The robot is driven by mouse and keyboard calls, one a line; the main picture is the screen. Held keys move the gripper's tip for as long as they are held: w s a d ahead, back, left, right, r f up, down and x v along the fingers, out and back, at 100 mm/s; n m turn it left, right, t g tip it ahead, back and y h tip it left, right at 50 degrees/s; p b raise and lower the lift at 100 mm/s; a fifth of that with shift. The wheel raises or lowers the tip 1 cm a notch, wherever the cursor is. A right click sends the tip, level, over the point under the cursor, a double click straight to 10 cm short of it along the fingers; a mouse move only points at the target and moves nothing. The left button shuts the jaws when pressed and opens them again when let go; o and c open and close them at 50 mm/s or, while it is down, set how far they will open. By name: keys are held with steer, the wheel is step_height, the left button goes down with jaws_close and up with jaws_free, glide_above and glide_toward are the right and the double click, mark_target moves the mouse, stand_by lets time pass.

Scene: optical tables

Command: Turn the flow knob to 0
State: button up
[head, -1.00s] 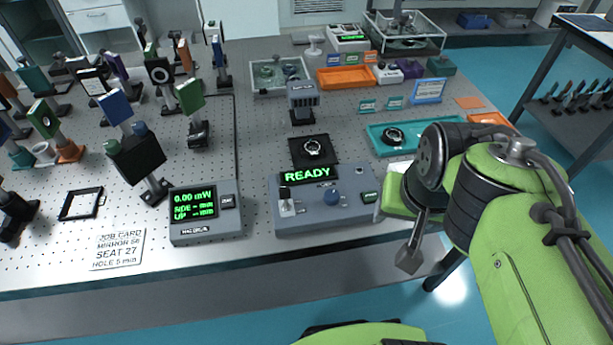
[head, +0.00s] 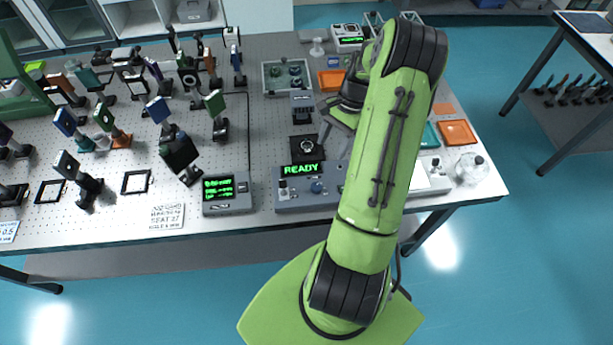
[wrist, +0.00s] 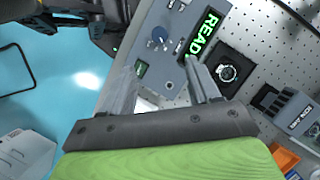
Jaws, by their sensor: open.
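A grey control box (head: 335,203) with a green READY display (head: 301,169) stands near the table's front edge. It carries a blue knob (head: 317,187), also seen in the wrist view (wrist: 159,36); I cannot read a flow label or its setting. A small lever switch (head: 283,188) sits at the box's left. My gripper (wrist: 162,65) is open and empty. In the wrist view its fingers point towards the box, with the knob beyond the fingertips and not between them. In the head view my arm hides the gripper's fingertips and part of the box's right side.
A power meter (head: 226,194) stands left of the control box. A black square mount with a round part (head: 306,146) lies behind it. Several posted optics fill the table's left. A white device (head: 428,178) and a clear vessel (head: 472,168) are at the right, beside an orange tray (head: 457,132).

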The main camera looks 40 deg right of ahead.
mark_target(316, 186)
steer(key=x, duration=1.5)
steer(key=shift+d+f, duration=0.1)
steer(key=shift+f, duration=0.05)
steer(key=c, duration=1)
